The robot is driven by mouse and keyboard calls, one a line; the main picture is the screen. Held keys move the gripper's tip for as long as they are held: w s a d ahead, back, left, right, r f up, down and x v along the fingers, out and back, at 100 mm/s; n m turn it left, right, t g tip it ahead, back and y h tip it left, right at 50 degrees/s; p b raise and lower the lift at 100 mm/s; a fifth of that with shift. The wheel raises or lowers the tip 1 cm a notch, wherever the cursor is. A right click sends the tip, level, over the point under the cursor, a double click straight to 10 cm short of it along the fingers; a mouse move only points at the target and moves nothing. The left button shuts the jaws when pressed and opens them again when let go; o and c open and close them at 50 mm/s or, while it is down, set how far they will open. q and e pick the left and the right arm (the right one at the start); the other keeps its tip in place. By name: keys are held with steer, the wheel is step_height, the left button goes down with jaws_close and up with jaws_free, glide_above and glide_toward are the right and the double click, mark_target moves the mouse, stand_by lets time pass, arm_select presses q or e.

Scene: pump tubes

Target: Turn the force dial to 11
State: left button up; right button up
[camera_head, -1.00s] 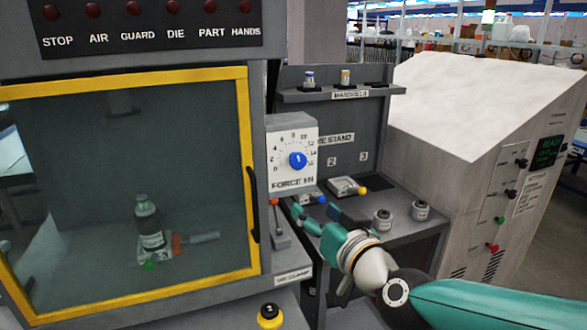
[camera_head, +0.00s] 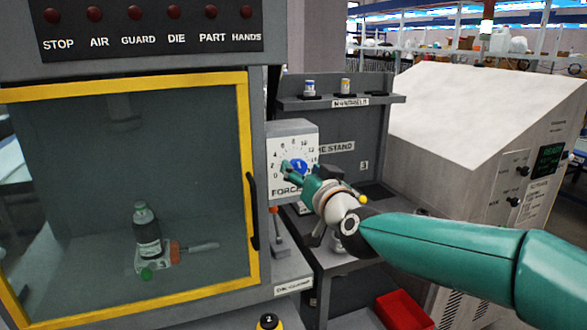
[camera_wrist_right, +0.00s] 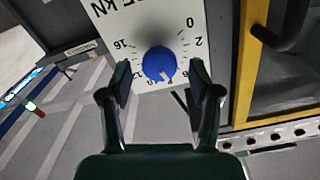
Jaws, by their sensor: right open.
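The blue force dial (camera_head: 299,165) is on the white FORCE kN panel (camera_head: 282,132), partly hidden by my right gripper in the head view. In the right wrist view the dial (camera_wrist_right: 158,62) appears upside down, with its white pointer toward the lower numbers, near 8 to 10; the exact reading is unclear. My right gripper (camera_head: 300,172) is open at the panel. In its wrist view the open fingers (camera_wrist_right: 160,72) stand to either side of the dial, with gaps visible; I see no clear contact. My left gripper is out of view.
The yellow-framed guard door (camera_head: 242,130) with its dark handle (camera_head: 252,210) is left of the panel. A shelf (camera_head: 335,102) with small bottles is behind. A red bin (camera_head: 403,310) is below my right arm. A sloped console (camera_head: 480,110) stands at right.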

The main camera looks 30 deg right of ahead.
mark_target(300, 168)
steer(key=shift+x, duration=1.5)
steer(key=c, duration=1.1)
steer(key=shift+a, duration=0.25)
steer(key=shift+c, duration=0.2)
steer(key=shift+s+d, duration=0.1)
steer(key=shift+d, duration=0.15)
